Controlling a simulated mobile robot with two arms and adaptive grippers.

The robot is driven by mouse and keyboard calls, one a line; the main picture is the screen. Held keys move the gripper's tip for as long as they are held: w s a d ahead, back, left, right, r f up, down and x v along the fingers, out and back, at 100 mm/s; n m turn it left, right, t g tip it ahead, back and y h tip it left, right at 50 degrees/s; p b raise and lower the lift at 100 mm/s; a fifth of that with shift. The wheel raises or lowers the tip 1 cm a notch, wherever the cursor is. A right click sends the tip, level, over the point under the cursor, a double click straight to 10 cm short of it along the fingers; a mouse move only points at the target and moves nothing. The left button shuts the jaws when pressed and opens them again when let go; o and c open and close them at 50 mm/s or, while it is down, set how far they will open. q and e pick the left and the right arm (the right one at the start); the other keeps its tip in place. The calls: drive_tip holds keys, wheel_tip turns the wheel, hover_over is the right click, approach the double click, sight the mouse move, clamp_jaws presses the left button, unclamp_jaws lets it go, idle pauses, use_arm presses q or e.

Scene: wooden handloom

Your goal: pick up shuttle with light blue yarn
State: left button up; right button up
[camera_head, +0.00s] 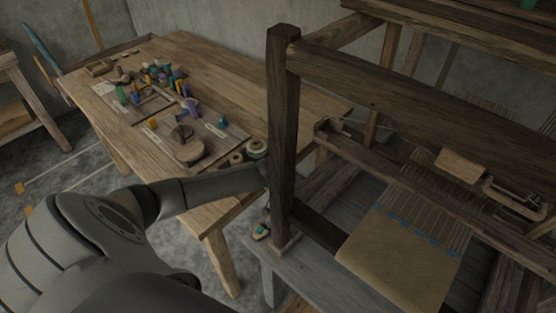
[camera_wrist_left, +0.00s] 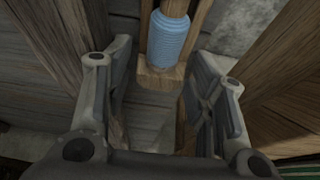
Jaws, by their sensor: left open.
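The shuttle with light blue yarn (camera_wrist_left: 172,38) shows at the top middle of the left wrist view. Its yarn is wound around a wooden core, and a squared wooden end faces me. My left gripper (camera_wrist_left: 163,75) is open, with one finger on each side of the shuttle's near end. I see no clear contact. In the head view my left arm reaches right to the loom's dark upright post (camera_head: 282,135), and the post hides the gripper. A small wooden piece with a bluish spot (camera_head: 262,230) lies left of the post's foot; I cannot tell if it is the shuttle. My right gripper is not in view.
The wooden handloom (camera_head: 390,115) with tan cloth (camera_head: 398,262) fills the right. A workbench (camera_head: 225,85) stands behind my left arm, holding several coloured spools and a round wooden tool (camera_head: 190,150). Another wooden piece (camera_head: 461,165) rests on the loom.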

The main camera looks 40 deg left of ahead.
use_arm(q)
drive_tip(key=c, duration=0.9)
drive_tip(key=shift+r, duration=0.2)
